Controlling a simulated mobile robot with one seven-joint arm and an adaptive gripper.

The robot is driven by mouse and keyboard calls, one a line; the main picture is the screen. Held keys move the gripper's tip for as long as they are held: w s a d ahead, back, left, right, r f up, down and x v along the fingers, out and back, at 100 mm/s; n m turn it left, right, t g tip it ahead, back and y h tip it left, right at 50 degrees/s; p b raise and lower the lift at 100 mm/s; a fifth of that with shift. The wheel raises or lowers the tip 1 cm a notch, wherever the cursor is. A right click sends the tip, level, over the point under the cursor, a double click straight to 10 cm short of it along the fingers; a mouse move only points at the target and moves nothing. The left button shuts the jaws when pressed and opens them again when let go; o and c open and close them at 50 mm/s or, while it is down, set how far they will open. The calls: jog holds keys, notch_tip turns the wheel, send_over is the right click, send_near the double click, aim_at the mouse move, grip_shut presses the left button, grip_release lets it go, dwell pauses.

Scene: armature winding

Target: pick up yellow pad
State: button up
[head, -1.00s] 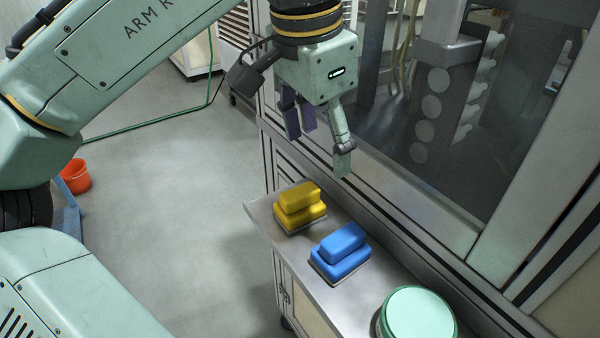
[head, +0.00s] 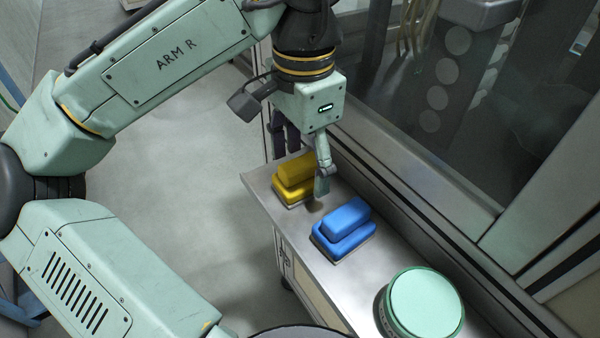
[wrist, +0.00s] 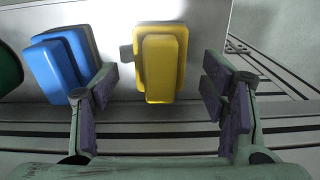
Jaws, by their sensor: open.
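The yellow pad (head: 291,187) lies near the far left end of a narrow metal shelf, partly hidden behind my gripper in the head view. In the wrist view the yellow pad (wrist: 162,62) shows whole, ahead of my fingertips and between their lines. It is a block with a smaller raised block on top. My gripper (head: 308,170) is open and empty, low over the shelf by the pad. In the wrist view its fingers (wrist: 160,92) are spread wide, one to each side of the pad. I cannot tell its exact height above the pad.
A blue pad (head: 343,232) sits close beside the yellow one, and near one finger in the wrist view (wrist: 66,62). A round green-lidded container (head: 425,304) stands farther along the metal shelf (head: 312,262). A glazed cabinet wall (head: 420,150) rises along the shelf's right side.

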jog(key=shift+f, duration=0.75)
jog(key=shift+c, duration=0.4)
jog(key=c, duration=1.1)
